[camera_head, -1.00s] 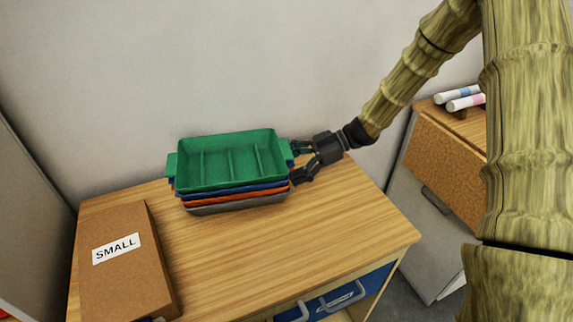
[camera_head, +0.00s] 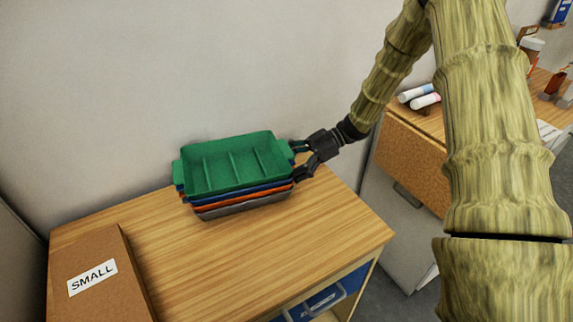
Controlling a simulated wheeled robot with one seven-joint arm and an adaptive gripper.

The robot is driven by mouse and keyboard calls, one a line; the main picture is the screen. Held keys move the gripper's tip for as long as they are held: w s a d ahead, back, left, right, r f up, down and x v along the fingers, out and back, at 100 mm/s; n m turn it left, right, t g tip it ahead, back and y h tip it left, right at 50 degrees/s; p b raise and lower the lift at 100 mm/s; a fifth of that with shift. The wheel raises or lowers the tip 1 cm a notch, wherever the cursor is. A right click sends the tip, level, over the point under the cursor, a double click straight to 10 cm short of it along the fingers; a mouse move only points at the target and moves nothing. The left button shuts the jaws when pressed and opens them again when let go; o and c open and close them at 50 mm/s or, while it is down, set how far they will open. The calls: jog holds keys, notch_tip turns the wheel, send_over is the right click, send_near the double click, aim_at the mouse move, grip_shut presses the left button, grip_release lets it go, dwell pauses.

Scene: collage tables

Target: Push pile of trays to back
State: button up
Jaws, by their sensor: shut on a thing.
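A pile of trays (camera_head: 231,168) stands on the wooden table top (camera_head: 240,245), near the wall at its back. The top tray is green and divided into compartments; blue, orange and grey trays show below it. My gripper (camera_head: 299,160) is at the right end of the pile. Its fingers are closed on that end of the trays, around the green tray's handle side. The exact contact of the fingertips is partly hidden by the trays.
A brown box labelled SMALL (camera_head: 98,283) lies on the table at the front left. A grey wall (camera_head: 150,90) rises behind the table. At the right, a corkboard-faced cabinet (camera_head: 412,165) holds rolled white tubes (camera_head: 420,97). The table's front middle is clear.

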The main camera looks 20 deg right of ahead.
jog(key=shift+w+d, duration=0.15)
jog(key=shift+d, duration=0.75)
jog(key=o, duration=1.1)
jog(key=v, duration=1.2)
jog(key=shift+d+f, duration=0.1)
